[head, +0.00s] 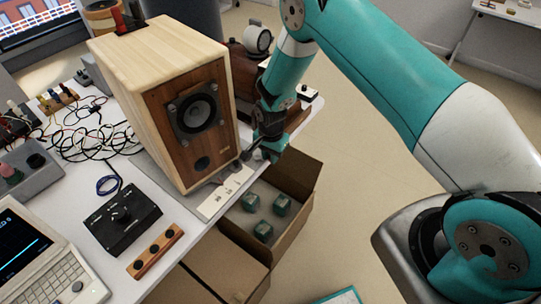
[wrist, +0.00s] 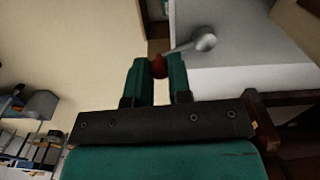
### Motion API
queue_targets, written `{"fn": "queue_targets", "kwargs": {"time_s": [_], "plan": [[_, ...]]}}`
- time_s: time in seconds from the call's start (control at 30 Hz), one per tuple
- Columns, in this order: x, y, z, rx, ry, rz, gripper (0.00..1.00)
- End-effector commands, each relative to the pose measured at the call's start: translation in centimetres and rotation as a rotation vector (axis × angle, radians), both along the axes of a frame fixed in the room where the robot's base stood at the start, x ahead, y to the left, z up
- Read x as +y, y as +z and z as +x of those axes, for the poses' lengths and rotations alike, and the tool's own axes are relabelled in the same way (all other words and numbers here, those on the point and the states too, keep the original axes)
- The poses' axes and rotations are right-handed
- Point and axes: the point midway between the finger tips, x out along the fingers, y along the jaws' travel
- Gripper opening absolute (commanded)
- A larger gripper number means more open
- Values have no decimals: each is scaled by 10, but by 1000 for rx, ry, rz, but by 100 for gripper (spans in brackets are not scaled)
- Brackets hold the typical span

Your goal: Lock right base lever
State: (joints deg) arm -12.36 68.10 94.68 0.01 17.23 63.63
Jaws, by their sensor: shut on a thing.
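The speaker (head: 190,110) stands upright on the bench, with a pale wood case and a darker front. The right base lever (wrist: 203,43) is a silver arm with a rounded end and a dark red knob. In the head view, a grey metal part of it (head: 245,156) shows by the speaker's lower right corner. My gripper (head: 262,153) is at this corner, low beside the speaker. In the wrist view, my gripper's teal fingers (wrist: 159,65) are shut on the red knob, which they partly hide. I cannot tell the lever's lock state.
A white marked plate (head: 225,193) lies before the speaker. An open cardboard box (head: 297,222) with green cubes is below the bench edge. A black control box (head: 121,219), a wooden knob strip (head: 155,251) and loose cables (head: 85,140) lie left. Open floor is at right.

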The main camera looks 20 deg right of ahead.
Motion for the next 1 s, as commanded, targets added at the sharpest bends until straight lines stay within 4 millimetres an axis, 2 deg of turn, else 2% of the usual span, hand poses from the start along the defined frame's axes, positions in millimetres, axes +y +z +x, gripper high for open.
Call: {"fn": "queue_targets", "kwargs": {"time_s": [0.27,1.0], "plan": [[-4,-3,8,-2,183,1,0],[-6,-1,40,-3,870,-1,0]]}}
